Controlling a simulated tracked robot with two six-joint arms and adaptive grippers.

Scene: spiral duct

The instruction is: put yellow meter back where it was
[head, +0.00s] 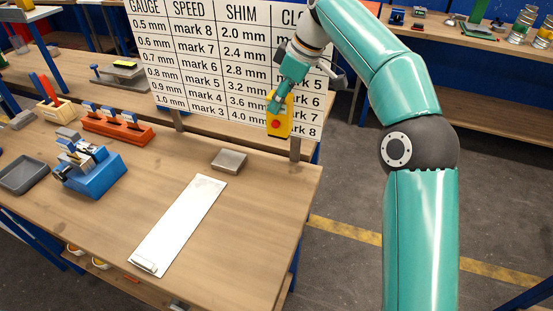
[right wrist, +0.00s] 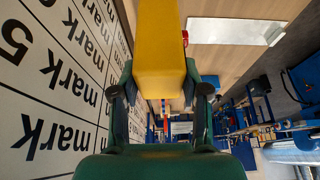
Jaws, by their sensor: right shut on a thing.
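The yellow meter (head: 281,115), a block with a red round spot on its front, is held up in front of the lower right part of the white chart board. My right gripper (head: 277,98) is shut on it from above. In the right wrist view the yellow meter (right wrist: 160,45) sits between the two fingers of the right gripper (right wrist: 161,88), close to the chart. Its lower end appears above the table, but I cannot tell the exact gap. My left gripper is not in view.
The chart board (head: 215,55) stands on posts at the table's back edge. On the wooden table (head: 110,225) are a white strip (head: 180,225), a small grey block (head: 229,160), a blue fixture (head: 90,172), an orange rack (head: 117,128) and a grey tray (head: 24,174). The front right table is clear.

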